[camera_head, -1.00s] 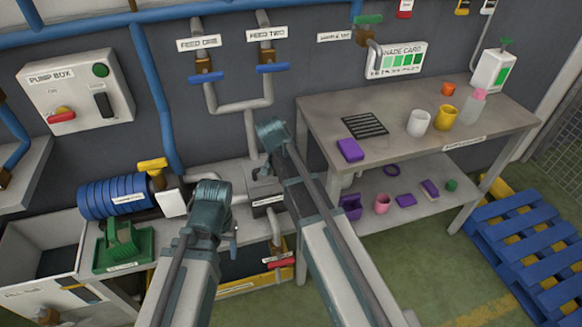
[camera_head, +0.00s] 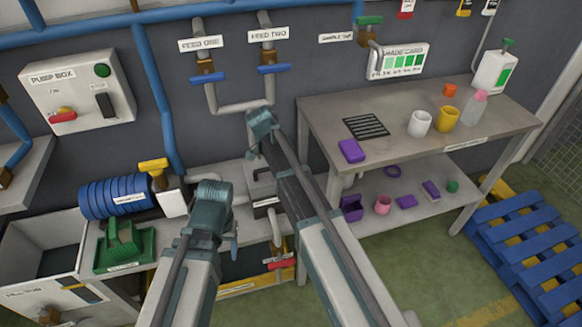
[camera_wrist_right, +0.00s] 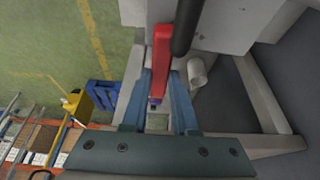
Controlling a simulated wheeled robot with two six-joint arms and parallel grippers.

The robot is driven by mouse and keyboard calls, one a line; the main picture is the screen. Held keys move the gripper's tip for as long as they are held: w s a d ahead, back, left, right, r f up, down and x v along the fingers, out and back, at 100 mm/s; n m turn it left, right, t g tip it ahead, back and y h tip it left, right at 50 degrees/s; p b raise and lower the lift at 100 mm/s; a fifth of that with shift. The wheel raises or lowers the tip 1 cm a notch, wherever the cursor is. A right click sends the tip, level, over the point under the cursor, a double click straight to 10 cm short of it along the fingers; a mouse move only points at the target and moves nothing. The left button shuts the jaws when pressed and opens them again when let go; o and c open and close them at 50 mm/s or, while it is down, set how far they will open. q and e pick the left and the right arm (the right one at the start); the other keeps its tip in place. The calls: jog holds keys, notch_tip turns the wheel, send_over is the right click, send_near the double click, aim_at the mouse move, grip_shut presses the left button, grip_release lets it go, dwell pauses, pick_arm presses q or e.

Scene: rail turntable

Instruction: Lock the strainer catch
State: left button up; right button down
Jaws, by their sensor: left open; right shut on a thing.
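The strainer (camera_head: 262,188) is a grey box with a dark top on the low bench in the head view, partly covered by my right arm. In the right wrist view, its pale grey body (camera_wrist_right: 222,25) shows close up, with a black bar (camera_wrist_right: 187,25) and a long red bar (camera_wrist_right: 162,50) that looks like the catch. My right gripper (camera_wrist_right: 160,90) has its blue fingers on both sides of the red bar and is shut on it. In the head view, that gripper is hidden behind its arm. My left gripper (camera_head: 234,238) is small and partly hidden, left of the strainer, open and empty.
A red-handled valve (camera_head: 282,264) sits below the strainer. A green holder (camera_head: 124,245) and blue ribbed cylinder (camera_head: 116,196) stand to the left. The table (camera_head: 320,118) with cups is close on the right. Green floor lies in front.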

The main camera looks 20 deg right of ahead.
dwell(0.5)
jog(key=c, duration=0.7)
grip_release()
jog(key=shift+r, duration=0.15)
jog(key=p+v, duration=1.2)
jog(key=v, duration=0.1)
jog(key=shift+a+r+p, duration=0.2)
jog(key=shift+p, duration=0.15)
